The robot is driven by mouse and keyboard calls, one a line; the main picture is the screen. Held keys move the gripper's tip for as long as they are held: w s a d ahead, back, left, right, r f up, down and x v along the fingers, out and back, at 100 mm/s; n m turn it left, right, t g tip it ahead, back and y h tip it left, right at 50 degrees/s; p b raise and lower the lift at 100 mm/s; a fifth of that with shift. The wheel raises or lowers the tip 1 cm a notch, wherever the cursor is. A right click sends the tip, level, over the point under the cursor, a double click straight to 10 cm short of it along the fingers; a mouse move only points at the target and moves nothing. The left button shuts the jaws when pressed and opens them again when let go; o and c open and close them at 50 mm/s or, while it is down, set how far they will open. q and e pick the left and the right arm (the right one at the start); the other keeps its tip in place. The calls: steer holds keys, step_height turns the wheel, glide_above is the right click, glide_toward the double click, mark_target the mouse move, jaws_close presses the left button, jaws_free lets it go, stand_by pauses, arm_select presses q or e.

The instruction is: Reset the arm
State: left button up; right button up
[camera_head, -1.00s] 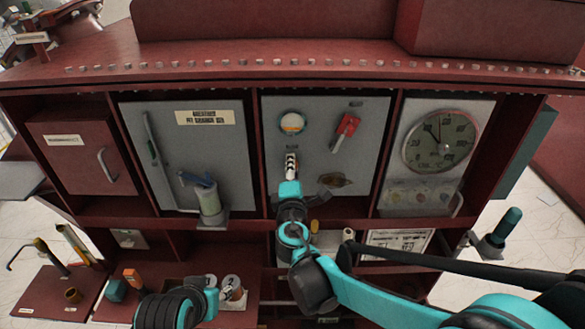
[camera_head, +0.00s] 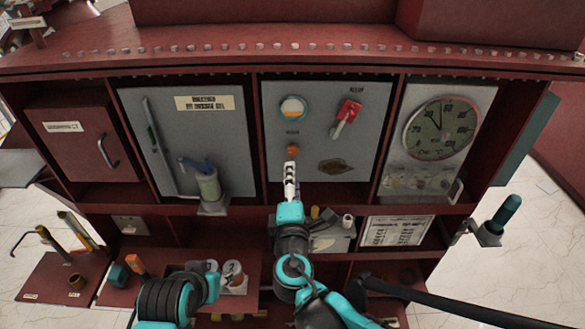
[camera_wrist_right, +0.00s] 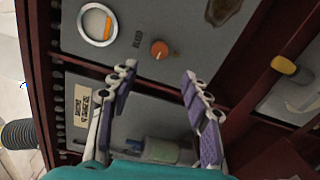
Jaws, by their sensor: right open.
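My right gripper (camera_head: 290,172) is in front of the middle grey panel (camera_head: 270,95), just below an orange knob (camera_head: 294,150). In the right wrist view my right gripper (camera_wrist_right: 160,92) has its two purple-padded fingers spread wide with nothing between them. The orange knob (camera_wrist_right: 159,50) shows beyond the fingertips there, apart from them. My left arm (camera_head: 170,298) is at the lower left of the head view; its fingers cannot be made out clearly.
The panel carries a round gauge (camera_head: 293,108), a red-handled switch (camera_head: 346,116) and a brown patch (camera_head: 336,167). A large dial (camera_head: 440,127) is on the right. A green-handled tool (camera_head: 503,215) sticks out at right. Lower shelves hold tools and small cylinders (camera_head: 232,273).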

steer(key=shift+s, duration=0.55)
steer(key=s+d+f+m+g+h+b, duration=0.2)
steer(key=d+f+m+g, duration=0.1)
steer(key=d+f+m, duration=0.4)
steer(key=s+d+f+m+g+h+b, duration=0.2)
steer(key=s+d+f+m+g, duration=0.15)
steer(key=d, duration=0.55)
steer(key=s+d+f+m+g+y+b, duration=0.1)
steer(key=s+f+m+g+y+b, duration=0.2)
steer(key=s+f+m, duration=0.6)
steer(key=shift+s+d+f+g+y+b, duration=0.4)
steer(key=shift+s+f+g+y, duration=0.15)
steer(key=shift+s+f, duration=0.3)
